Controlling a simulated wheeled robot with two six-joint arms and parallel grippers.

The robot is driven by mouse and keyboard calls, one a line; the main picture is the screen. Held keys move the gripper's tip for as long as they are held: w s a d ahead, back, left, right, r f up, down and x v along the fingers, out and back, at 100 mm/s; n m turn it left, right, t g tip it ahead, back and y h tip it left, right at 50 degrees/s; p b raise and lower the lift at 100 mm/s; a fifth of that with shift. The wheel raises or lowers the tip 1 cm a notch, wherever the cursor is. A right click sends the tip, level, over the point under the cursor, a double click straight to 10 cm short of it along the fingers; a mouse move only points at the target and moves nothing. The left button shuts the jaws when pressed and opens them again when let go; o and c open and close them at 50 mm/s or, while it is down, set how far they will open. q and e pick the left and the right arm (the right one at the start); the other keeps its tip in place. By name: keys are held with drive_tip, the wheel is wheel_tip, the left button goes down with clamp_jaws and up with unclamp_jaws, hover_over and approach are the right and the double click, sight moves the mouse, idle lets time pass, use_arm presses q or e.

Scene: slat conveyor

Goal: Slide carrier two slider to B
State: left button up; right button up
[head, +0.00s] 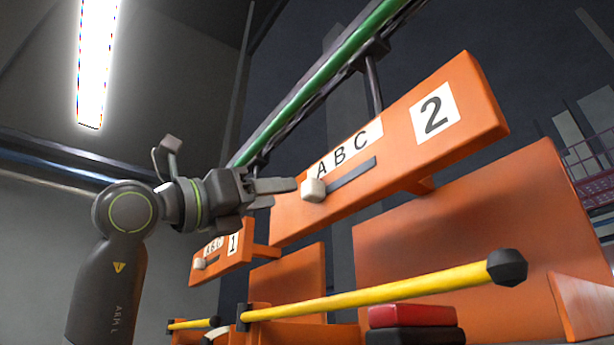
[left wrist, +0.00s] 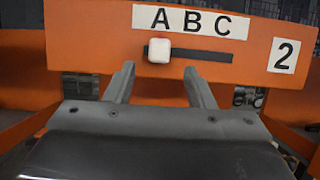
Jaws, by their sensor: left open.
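The carrier two panel (head: 400,148) is an orange board with the letters A, B, C and a number 2. Its pale slider knob (head: 314,190) sits at the left end of the dark slot (head: 352,174), under A. In the left wrist view the knob (left wrist: 159,50) is also under A, with the slot (left wrist: 205,55) running right to C. My left gripper (head: 296,184) is open, beside the knob in the head view. In the left wrist view its two fingers (left wrist: 158,70) point at the board, either side of and below the knob. Whether they touch it I cannot tell. My right gripper is not in view.
A smaller carrier one panel (head: 222,252) with its own knob hangs farther back, lower left. A yellow bar (head: 385,290) with a black end cap crosses below. A red block (head: 412,316) lies on a dark one. A green rail (head: 320,80) runs above.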

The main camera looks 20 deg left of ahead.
sight(305, 189)
use_arm(q)
drive_tip(key=p+x, duration=0.1)
drive_tip(key=x, duration=0.1)
drive_tip(key=p+x, duration=0.1)
drive_tip(key=x, duration=0.1)
drive_tip(key=shift+w+d+r, duration=0.1)
drive_tip(key=shift+w+r, duration=0.1)
drive_tip(key=shift+r, duration=0.2)
drive_tip(key=shift+w+d+r+p, duration=0.35)
drive_tip(key=shift+w+p, duration=0.2)
drive_tip(key=shift+p, duration=0.15)
drive_tip(key=shift+w+d, duration=0.45)
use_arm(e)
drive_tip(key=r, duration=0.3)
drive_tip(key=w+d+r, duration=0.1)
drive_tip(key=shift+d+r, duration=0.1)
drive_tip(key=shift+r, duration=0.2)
use_arm(q)
drive_tip(key=shift+s+a, duration=0.1)
drive_tip(key=c, duration=0.4)
clamp_jaws()
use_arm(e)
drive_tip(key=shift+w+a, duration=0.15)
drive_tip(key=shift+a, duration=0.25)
